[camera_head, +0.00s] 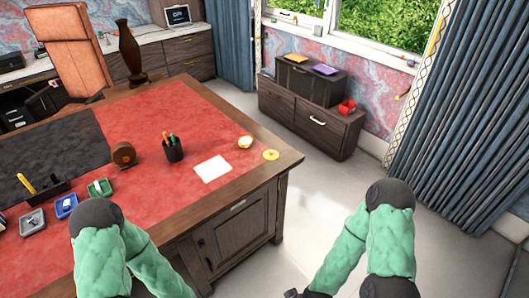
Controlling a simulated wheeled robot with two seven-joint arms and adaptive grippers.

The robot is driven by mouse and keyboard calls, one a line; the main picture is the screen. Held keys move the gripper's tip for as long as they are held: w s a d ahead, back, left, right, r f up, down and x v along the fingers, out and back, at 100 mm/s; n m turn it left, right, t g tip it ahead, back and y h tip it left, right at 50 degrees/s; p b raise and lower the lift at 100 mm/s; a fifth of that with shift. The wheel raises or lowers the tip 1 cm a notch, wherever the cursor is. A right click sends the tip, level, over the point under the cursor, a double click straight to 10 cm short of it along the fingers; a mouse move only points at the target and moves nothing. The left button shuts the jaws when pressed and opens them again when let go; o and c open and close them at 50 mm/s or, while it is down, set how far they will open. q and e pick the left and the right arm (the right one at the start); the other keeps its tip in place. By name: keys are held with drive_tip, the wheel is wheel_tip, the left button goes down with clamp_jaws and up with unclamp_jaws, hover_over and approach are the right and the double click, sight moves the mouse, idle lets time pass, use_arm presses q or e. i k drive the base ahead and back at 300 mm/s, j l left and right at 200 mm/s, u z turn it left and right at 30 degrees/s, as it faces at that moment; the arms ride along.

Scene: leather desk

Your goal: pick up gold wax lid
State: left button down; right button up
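My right arm shows at the lower right. A dark piece at its end, seemingly part of my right gripper (305,294), is cut off by the bottom edge; its fingers are hidden. Nothing of mine is touching the lid.
A white paper (213,168), a black pen cup (173,149) and a brown round holder (123,154) lie left of the lid. Small trays (66,206) stand at the desk's left. A dark low cabinet (311,118) stands by the window. Open floor lies right of the desk.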

sight(270, 154)
drive_tip(key=i+l+u, duration=0.1)
drive_tip(key=l+u, duration=0.15)
drive_tip(key=u, duration=0.2)
drive_tip(key=l+u, duration=0.25)
drive_tip(key=u, duration=0.2)
drive_tip(key=i+l+u, duration=0.1)
drive_tip(key=l+u, duration=0.2)
drive_tip(key=u, duration=0.15)
drive_tip(key=l+u, duration=0.25)
drive_tip(key=u, duration=0.25)
